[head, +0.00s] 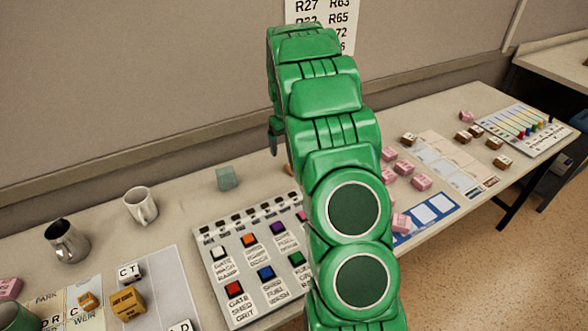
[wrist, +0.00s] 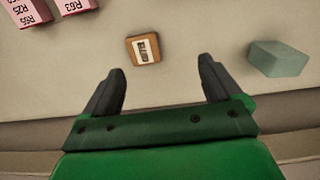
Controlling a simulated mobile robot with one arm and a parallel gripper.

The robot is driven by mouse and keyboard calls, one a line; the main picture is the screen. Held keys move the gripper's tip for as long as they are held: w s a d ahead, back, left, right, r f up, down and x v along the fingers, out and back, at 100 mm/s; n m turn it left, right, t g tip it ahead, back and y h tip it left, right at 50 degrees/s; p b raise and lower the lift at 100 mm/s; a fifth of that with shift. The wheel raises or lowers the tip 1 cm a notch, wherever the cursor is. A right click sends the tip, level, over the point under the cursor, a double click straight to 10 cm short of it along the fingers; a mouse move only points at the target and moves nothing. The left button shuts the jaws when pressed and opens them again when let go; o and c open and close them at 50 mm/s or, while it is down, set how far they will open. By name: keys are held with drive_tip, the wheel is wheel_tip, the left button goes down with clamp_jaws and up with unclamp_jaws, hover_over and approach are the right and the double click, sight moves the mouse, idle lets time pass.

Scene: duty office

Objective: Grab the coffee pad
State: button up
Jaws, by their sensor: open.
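No thing in view is clearly marked as the coffee pad. A small brown block with a pale, dark-lettered label (wrist: 143,49) lies on the table in the wrist view; its lettering is too small to read surely, so I cannot tell if it is the coffee pad. My gripper (wrist: 161,66) is open and empty, its two dark fingers apart, with the block just beyond the fingertips, nearer the left one. In the head view my green arm hides most of that spot, and only one dark finger shows.
A grey-green block (wrist: 278,58) lies to the right in the wrist view and left of my arm in the head view (head: 228,178). Pink blocks (wrist: 76,4) are at top left. A white mug (head: 141,206), metal jug (head: 66,240) and button panel (head: 250,262) share the table.

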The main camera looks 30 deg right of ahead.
drive_tip(key=w+d+f, duration=0.1)
drive_tip(key=f, duration=0.1)
drive_tip(key=w+d+f, duration=0.1)
drive_tip(key=shift+w+d+f, duration=0.3)
drive_tip(key=shift+d+f, duration=0.05)
wheel_tip(320, 180, down, 2)
drive_tip(key=shift+f, duration=0.1)
drive_tip(key=shift+s+d+f, duration=0.1)
drive_tip(key=shift+d+f, duration=0.05)
drive_tip(key=shift+f, duration=0.75)
drive_tip(key=shift+s+d+f, duration=0.1)
drive_tip(key=shift+f, duration=0.75)
drive_tip(key=shift+s+d+f, duration=0.1)
drive_tip(key=shift+d+f, duration=0.05)
drive_tip(key=shift+f, duration=0.75)
drive_tip(key=c, duration=1.1)
